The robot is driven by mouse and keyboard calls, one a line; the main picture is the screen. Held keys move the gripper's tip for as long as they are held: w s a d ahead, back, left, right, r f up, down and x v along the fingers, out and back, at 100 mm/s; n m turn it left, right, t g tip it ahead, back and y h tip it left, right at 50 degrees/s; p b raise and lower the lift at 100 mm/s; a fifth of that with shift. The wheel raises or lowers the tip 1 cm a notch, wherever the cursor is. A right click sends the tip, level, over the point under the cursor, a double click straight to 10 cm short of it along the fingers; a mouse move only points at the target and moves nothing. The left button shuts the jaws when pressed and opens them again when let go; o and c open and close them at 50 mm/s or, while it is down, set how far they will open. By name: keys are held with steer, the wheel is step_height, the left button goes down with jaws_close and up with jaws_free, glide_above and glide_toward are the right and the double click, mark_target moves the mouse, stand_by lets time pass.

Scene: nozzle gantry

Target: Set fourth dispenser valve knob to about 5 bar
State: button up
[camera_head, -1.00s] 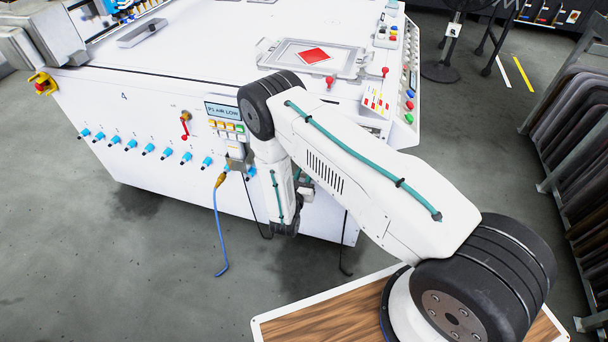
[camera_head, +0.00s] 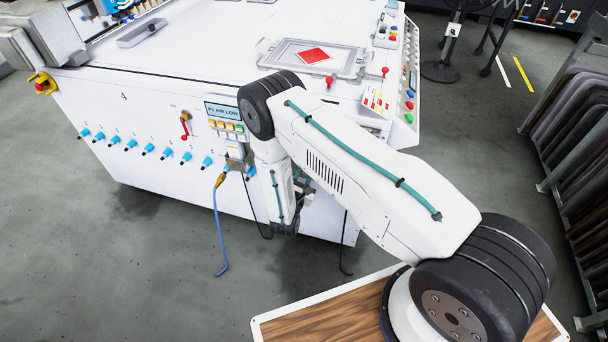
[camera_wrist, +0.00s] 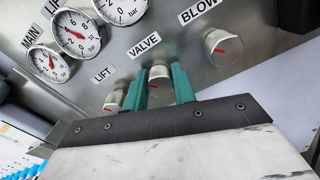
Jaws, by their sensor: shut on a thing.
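In the wrist view my gripper (camera_wrist: 161,78) has its two teal fingers on either side of the silver knob (camera_wrist: 159,71) beside the VALVE label (camera_wrist: 145,44), and it is shut on that knob. A red pointer mark shows on the knob's face; the fingers cover its sides. A row of round pressure gauges lies above the knobs on the grey panel. The gauge (camera_wrist: 121,8) above the VALVE label is cut by the top edge, and its exact reading cannot be told. In the head view my arm hides the gripper's grip and the panel.
The LIFT knob (camera_wrist: 115,98) is close to the left finger. The BLOW knob (camera_wrist: 217,46) is farther right. The LIFT gauge (camera_wrist: 76,32) and the MAIN gauge (camera_wrist: 47,65) are at upper left. A blue hose (camera_head: 217,225) hangs from the white machine's front (camera_head: 150,105).

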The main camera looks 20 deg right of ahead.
steer(key=m, duration=0.3)
steer(key=shift+m, duration=2.3)
steer(key=o, duration=1)
steer(key=shift+s+a, duration=0.1)
steer(key=shift+s, duration=0.05)
steer(key=v, duration=0.7)
steer(key=shift+s+a, duration=0.15)
steer(key=shift+s, duration=0.1)
